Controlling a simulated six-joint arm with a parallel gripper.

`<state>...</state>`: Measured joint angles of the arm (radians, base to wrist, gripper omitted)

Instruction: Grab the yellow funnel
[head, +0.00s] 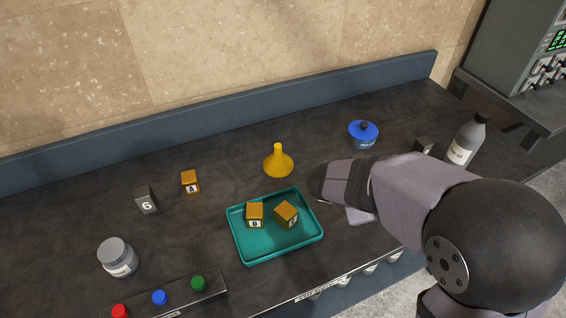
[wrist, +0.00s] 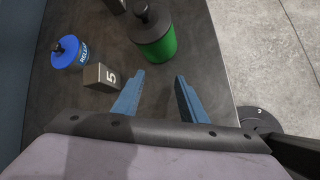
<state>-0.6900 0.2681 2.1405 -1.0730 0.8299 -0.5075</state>
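The yellow funnel (head: 278,162) stands on the dark bench with its wide end down and its spout up. It is behind the teal tray in the head view and does not show in the wrist view. My gripper shows in the wrist view (wrist: 165,82) with its two blue fingers apart and nothing between them. It points toward the bench near a green container and a dark block marked 5, away from the funnel. In the head view my arm hides my fingers.
A teal tray (head: 240,250) holds two orange blocks. A blue-lidded jar (head: 363,134), a grey bottle (head: 465,142), the green container (wrist: 157,42) and the block marked 5 (wrist: 106,78) are on the right. Bench left of the funnel is clear up to an orange block (head: 190,181).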

